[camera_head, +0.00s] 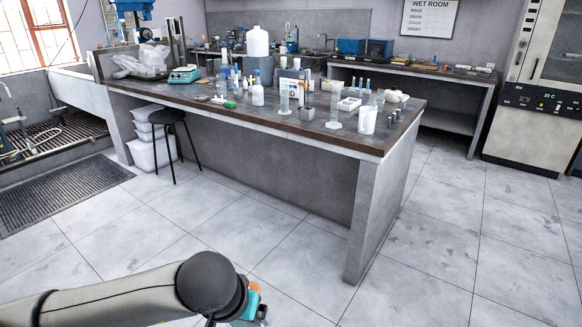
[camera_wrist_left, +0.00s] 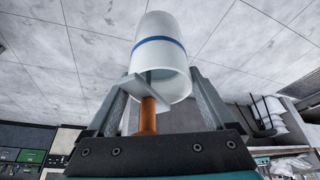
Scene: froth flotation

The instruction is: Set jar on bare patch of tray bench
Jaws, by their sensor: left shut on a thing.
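My left gripper (camera_wrist_left: 160,92) is shut on a whitish jar (camera_wrist_left: 160,60) with a blue band, its two grey fingers on either side of it. An orange-brown rod shows between the fingers, in front of the jar. In the head view my left arm comes in at the bottom left, and its gripper (camera_head: 252,306) is mostly hidden at the bottom edge; the jar does not show there. A long dark-topped bench (camera_head: 376,146) stands ahead, beyond the gripper. I cannot tell whether it is the tray bench. My right gripper is out of view.
Another bench (camera_head: 455,78) stands at the back right.

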